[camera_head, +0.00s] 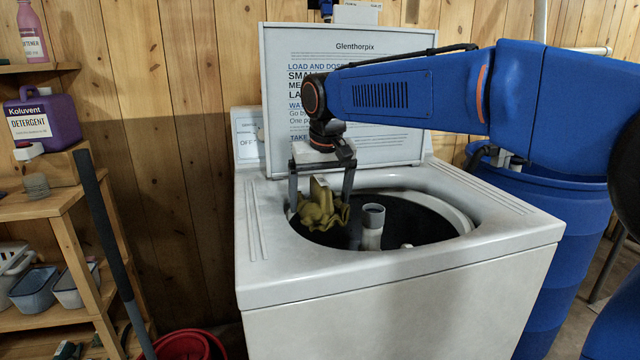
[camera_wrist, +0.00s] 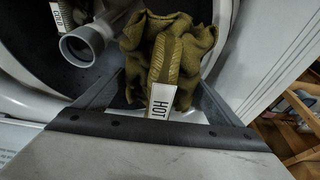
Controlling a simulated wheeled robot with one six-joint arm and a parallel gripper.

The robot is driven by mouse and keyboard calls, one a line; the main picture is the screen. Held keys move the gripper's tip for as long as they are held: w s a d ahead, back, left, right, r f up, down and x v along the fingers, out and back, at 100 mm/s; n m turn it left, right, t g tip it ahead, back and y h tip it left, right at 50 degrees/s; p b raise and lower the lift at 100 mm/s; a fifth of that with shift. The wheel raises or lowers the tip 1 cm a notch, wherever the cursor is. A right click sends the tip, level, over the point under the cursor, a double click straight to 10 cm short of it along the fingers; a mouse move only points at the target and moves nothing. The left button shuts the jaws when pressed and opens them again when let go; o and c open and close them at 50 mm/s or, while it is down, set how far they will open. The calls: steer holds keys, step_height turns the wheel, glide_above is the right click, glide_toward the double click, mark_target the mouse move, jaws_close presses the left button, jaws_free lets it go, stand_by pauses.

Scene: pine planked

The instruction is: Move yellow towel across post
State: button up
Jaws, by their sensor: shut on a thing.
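The crumpled yellow towel (camera_head: 322,212) hangs between the fingers of my gripper (camera_head: 320,205), over the left part of the washer's round opening. In the wrist view the towel (camera_wrist: 188,38) bunches up between the two fingers, with a white tag reading HOT near it. My gripper (camera_wrist: 165,80) is shut on it. The pale grey post (camera_head: 372,230) stands upright in the drum, to the right of the towel in the head view. In the wrist view the post (camera_wrist: 84,44) is left of the towel. I cannot tell whether the towel's lower edge touches anything.
The white washer (camera_head: 400,290) has its lid (camera_head: 400,150) raised behind the opening. The dark drum (camera_head: 425,222) looks open to the right of the post. A blue barrel (camera_head: 540,220) stands right; shelves (camera_head: 60,200) and a dark pole (camera_head: 112,240) stand left.

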mark_target(326, 186)
step_height(326, 186, down, 12)
stand_by(0.6)
steer(key=o, duration=1)
steer(key=shift+o, duration=0.2)
steer(key=shift+r, duration=0.1)
steer(key=v, duration=1.7)
steer(key=shift+s+d+r, duration=0.1)
steer(key=shift+s, duration=0.1)
